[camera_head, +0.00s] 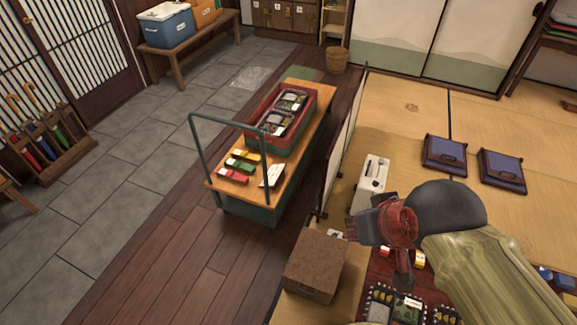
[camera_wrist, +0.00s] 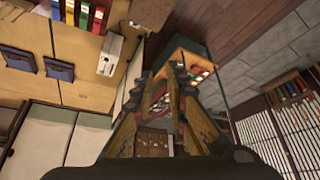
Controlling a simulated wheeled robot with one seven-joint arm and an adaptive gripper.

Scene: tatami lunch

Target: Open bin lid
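A brown, speckled box (camera_head: 315,265) with a flat closed top stands on the floor at the lower middle of the head view. It may be the bin, but a small round wooden tub (camera_head: 337,62) stands at the back too, and I cannot tell which is meant. My gripper (camera_head: 404,284) is in the air to the right of the brown box, apart from it. In the wrist view my gripper's fingers (camera_wrist: 165,75) look spread, with nothing held between them. The brown box is not clearly visible in the wrist view.
A white appliance (camera_head: 372,182) is behind my gripper. Dark cushions (camera_head: 444,153) lie on the tatami. The plank floor left of the brown box is clear.

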